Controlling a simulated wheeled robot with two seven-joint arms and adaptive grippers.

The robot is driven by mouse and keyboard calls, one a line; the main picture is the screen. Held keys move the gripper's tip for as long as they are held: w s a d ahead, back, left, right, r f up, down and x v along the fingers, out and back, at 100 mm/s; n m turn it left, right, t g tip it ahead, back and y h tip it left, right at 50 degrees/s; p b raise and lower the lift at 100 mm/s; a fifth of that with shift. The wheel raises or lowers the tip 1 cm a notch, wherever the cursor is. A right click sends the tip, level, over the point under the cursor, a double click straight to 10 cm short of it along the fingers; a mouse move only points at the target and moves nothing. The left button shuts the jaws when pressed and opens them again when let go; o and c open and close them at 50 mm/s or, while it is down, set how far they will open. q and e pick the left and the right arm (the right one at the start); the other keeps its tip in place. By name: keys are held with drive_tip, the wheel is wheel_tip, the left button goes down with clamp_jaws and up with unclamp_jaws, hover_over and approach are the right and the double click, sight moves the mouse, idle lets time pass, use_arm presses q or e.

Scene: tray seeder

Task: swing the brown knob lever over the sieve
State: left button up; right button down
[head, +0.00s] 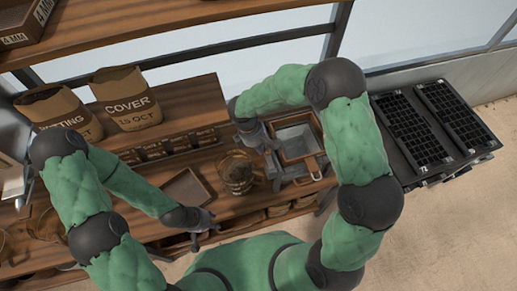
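A square wooden-framed unit (318,138) with a grey inside, which looks like the sieve, stands at the right end of the bench. The brown knob lever is too small or hidden for me to pick out. My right gripper (262,142) points down at the left edge of this unit, under my bent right arm. Its fingertips are too small to tell whether they are open or shut on anything. My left gripper (206,232) is over the bench's front edge, away from the unit. Its fingers look spread and empty.
A round glass-like vessel (237,173) stands left of the unit, and a shallow brown tray (187,190) lies left of that. Two paper bags, one marked COVER (127,100), stand behind. Black cell trays (417,125) lie on a dark stand at the right.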

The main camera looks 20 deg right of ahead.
drive_tip(key=shift+d, duration=0.1)
drive_tip(key=d+m+b, duration=0.1)
drive_tip(key=m, duration=0.1)
drive_tip(key=d+m+g+b, duration=0.1)
drive_tip(key=m, duration=0.1)
drive_tip(key=w+d+m+b, duration=0.1)
drive_tip(key=m, duration=0.1)
drive_tip(key=shift+d+m+y, duration=0.2)
drive_tip(key=shift+m+y, duration=0.1)
drive_tip(key=shift+y, duration=0.1)
drive_tip(key=shift+s+d+m+g+y+b, duration=0.1)
drive_tip(key=shift+d+m+g+y+b, duration=0.1)
drive_tip(key=shift+d+m+b, duration=0.35)
drive_tip(key=shift+s+d+m+g+y+b, duration=0.1)
drive_tip(key=shift+d+m+g, duration=0.1)
drive_tip(key=shift+m, duration=0.65)
drive_tip(key=shift+s+d+m+y+b, duration=0.2)
drive_tip(key=shift+d+m, duration=0.2)
drive_tip(key=shift+m, duration=0.4)
drive_tip(key=shift+s+d+m+y+b, duration=0.2)
drive_tip(key=shift+d+m, duration=0.15)
drive_tip(key=shift+m, duration=0.45)
drive_tip(key=shift+d, duration=0.1)
drive_tip(key=shift+s+d, duration=0.2)
drive_tip(key=shift+s, duration=0.05)
drive_tip(key=shift+w, duration=0.1)
